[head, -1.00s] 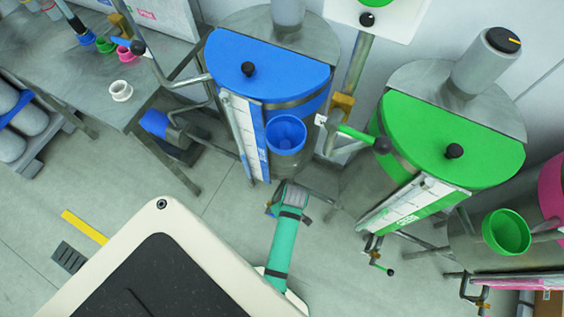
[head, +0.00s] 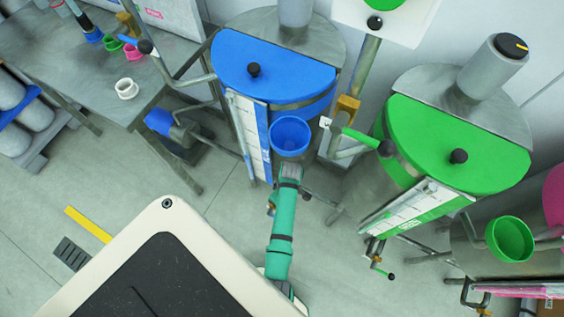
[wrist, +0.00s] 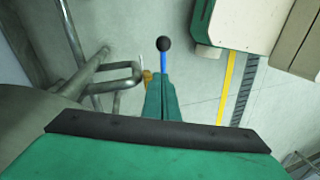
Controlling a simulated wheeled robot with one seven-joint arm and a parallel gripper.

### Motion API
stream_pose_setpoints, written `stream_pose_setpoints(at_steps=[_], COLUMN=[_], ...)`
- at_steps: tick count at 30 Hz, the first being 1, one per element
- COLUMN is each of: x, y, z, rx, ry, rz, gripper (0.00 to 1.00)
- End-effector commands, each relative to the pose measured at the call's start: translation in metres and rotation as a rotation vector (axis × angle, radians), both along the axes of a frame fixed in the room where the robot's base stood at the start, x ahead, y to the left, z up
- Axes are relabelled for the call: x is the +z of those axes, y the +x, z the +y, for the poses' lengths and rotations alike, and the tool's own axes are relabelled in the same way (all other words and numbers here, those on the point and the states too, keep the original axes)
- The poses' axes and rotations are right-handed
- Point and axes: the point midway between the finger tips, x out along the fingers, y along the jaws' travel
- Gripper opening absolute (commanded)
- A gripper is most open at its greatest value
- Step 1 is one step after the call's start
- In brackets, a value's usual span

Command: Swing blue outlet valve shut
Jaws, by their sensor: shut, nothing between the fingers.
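The blue outlet valve shows in the wrist view as a blue lever (wrist: 163,62) with a black ball knob (wrist: 163,44). A brass part (wrist: 147,76) sits just left of the lever's lower end. My gripper (wrist: 160,82) has its green fingers shut and empty. In that picture the fingertips overlap the lever's lower end; I cannot tell whether they touch it. In the head view my green arm reaches to just below the blue cup (head: 291,135) of the blue-lidded drum (head: 272,68).
Bent grey pipes (wrist: 112,80) stand left of my gripper in the wrist view. The green-lidded drum (head: 458,148) stands to the right, with its own small valve (head: 376,262) low at the front. A workbench (head: 165,75) is at the left.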

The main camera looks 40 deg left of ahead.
Motion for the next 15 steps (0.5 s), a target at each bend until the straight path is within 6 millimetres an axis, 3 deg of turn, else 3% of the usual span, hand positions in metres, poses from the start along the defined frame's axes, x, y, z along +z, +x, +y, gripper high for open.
stream_pose_setpoints(at_steps=[6,15], x=[-0.032,-0.048], y=[-0.008,-0.011], z=[-0.012,-0.028], rx=[-0.002,0.000], ry=[-0.001,0.000], rz=[0.002,-0.001], gripper=[0.00,0.00])
